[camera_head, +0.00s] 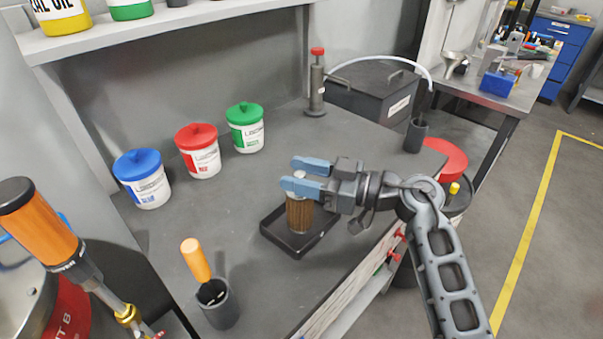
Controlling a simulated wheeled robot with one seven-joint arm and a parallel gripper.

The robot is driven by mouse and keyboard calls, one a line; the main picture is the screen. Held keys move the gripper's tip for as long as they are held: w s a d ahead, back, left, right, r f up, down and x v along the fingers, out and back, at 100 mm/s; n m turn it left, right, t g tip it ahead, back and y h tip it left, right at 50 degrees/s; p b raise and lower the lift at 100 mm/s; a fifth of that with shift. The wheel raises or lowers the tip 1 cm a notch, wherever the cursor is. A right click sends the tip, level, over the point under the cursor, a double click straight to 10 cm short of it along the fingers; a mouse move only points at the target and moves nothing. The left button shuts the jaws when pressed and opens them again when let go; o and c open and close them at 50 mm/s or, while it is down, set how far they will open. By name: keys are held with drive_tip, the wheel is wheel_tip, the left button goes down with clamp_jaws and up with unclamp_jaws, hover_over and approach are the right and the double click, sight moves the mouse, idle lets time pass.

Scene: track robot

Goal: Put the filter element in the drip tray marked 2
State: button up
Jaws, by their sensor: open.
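The filter element (299,216) is a brown pleated cylinder with a pale top. It stands upright in a black drip tray (273,236) on the grey bench. I cannot see a number on this tray. My gripper (292,174) has blue fingers that point left, and it is open. The fingers are at the top of the filter element and overlap it in the picture, hiding part of its top. I cannot tell whether they touch it. No second drip tray shows clearly.
Tubs with blue (142,179), red (198,150) and green (245,128) lids stand at the back of the bench (180,245). A dark cup (218,304) with an orange-handled tool is at the front left. A grey cylinder with a red top (316,84) stands at the back.

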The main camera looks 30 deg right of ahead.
drive_tip(key=shift+r, duration=0.15)
drive_tip(key=b+v, duration=0.1)
drive_tip(key=v, duration=1.1)
drive_tip(key=shift+r, duration=0.1)
drive_tip(key=s+a+r+m+t+h, duration=0.1)
drive_tip(key=s+a+t, duration=0.3)
drive_tip(key=s, duration=0.3)
drive_tip(key=s+a+r+m+t+h, duration=0.1)
drive_tip(key=s+a+m+t+h, duration=0.1)
drive_tip(key=s+a+t, duration=0.4)
drive_tip(key=s+d+f+m+g+h, duration=0.1)
drive_tip(key=s+f+m+g+h, duration=0.1)
drive_tip(key=s, duration=0.7)
drive_tip(key=s+f+m+g+h, duration=0.3)
drive_tip(key=s+g+h, duration=0.3)
drive_tip(key=s, duration=0.4)
drive_tip(key=shift+d+m+h, duration=0.35)
drive_tip(key=shift+m+h, duration=0.05)
drive_tip(key=shift+h, duration=0.4)
